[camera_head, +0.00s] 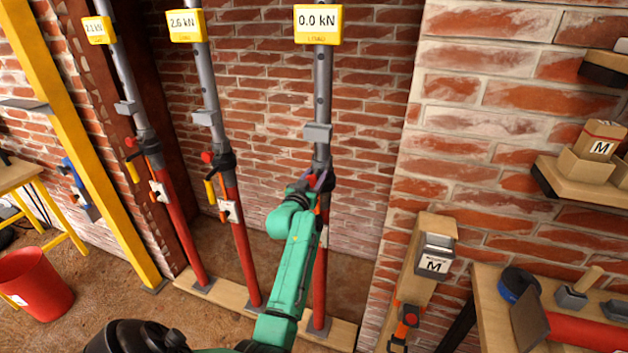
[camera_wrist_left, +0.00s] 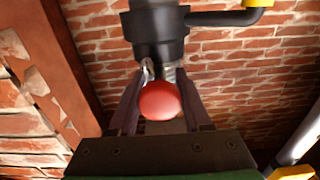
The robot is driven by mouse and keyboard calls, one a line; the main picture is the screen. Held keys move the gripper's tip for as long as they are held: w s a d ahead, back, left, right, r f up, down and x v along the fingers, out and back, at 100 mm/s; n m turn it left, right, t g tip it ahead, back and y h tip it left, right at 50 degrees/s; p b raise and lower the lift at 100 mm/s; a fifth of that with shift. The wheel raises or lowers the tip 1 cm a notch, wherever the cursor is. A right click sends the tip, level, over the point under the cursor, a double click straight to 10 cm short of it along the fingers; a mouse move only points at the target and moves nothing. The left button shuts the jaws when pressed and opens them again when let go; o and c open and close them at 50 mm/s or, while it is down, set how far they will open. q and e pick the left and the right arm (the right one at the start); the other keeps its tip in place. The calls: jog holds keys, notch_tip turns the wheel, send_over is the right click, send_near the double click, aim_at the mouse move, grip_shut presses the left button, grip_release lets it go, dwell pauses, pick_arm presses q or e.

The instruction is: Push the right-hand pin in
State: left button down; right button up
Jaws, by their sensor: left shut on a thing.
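The right-hand prop (camera_head: 323,90) stands upright against the brick wall, with a grey upper tube, a red lower tube and a yellow display reading 0.0 kN (camera_head: 318,23). My left gripper (camera_head: 318,182) is at its dark collar, which is partly hidden by the gripper and my green arm. In the left wrist view the red round knob of the pin (camera_wrist_left: 160,100) sits between the two dark fingers, which are shut on it. The black collar (camera_wrist_left: 157,35) is just beyond the knob. How deep the pin sits is hidden. My right gripper is not in view.
Two more props, the middle one (camera_head: 240,255) reading 2.6 kN, stand to the left with red knobs and yellow handles. A yellow post (camera_head: 83,150) and red bucket (camera_head: 35,283) are further left. A wooden post (camera_head: 420,280) and bench (camera_head: 490,310) stand right.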

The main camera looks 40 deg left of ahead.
pick_arm(q)
jog(key=c, duration=0.6)
grip_release()
jog(key=shift+s, duration=0.2)
jog(key=shift+c, duration=0.2)
jog(key=shift+o, duration=1.4)
jog(key=shift+s+d, duration=0.1)
jog(key=shift+s, duration=0.05)
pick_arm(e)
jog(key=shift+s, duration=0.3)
pick_arm(q)
jog(key=shift+s+d+f, duration=0.15)
jog(key=shift+s+f, duration=0.05)
jog(key=shift+s, duration=0.1)
jog(key=b+v, duration=0.3)
jog(key=v, duration=1)
jog(key=shift+s+d, duration=0.15)
jog(key=shift+s, duration=0.2)
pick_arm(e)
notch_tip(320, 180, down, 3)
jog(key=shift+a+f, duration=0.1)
pick_arm(q)
jog(key=shift+r, duration=0.15)
